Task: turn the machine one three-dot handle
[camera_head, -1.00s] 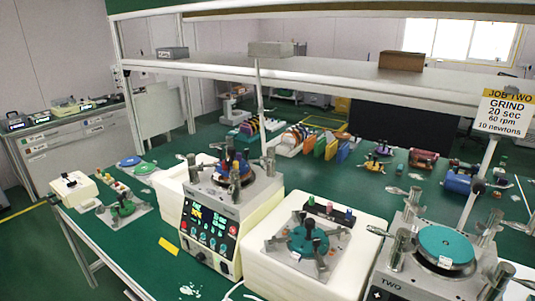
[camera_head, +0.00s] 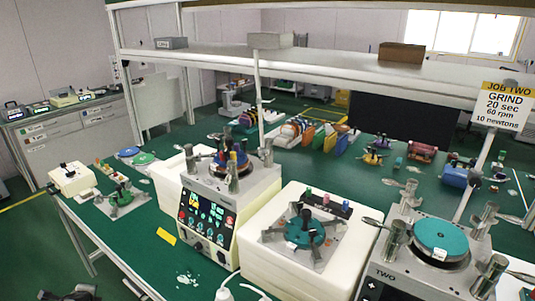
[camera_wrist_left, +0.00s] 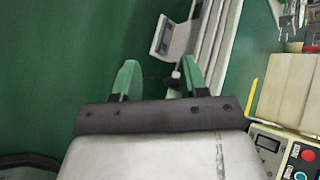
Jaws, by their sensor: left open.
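The lapping machine with the lit control panel (camera_head: 207,217) stands left of the one marked TWO, on the green bench. Its top carries a stack of coloured parts and several upright metal handles (camera_head: 233,172) around the plate. Dot marks on these handles are too small to make out. In the left wrist view my left gripper (camera_wrist_left: 160,78) is open, its two green fingers apart with nothing between them. It is away from the handles, over the green floor. A control panel with red and green buttons (camera_wrist_left: 300,158) shows at that view's lower right. My right gripper is not in view.
Machine TWO (camera_head: 386,274) stands at the right with a teal plate (camera_head: 440,238). A white block (camera_head: 287,255) with a teal fixture (camera_head: 305,229) sits between the machines. A metal shelf (camera_head: 330,66) spans above the bench. A white box (camera_head: 72,180) is at the left end.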

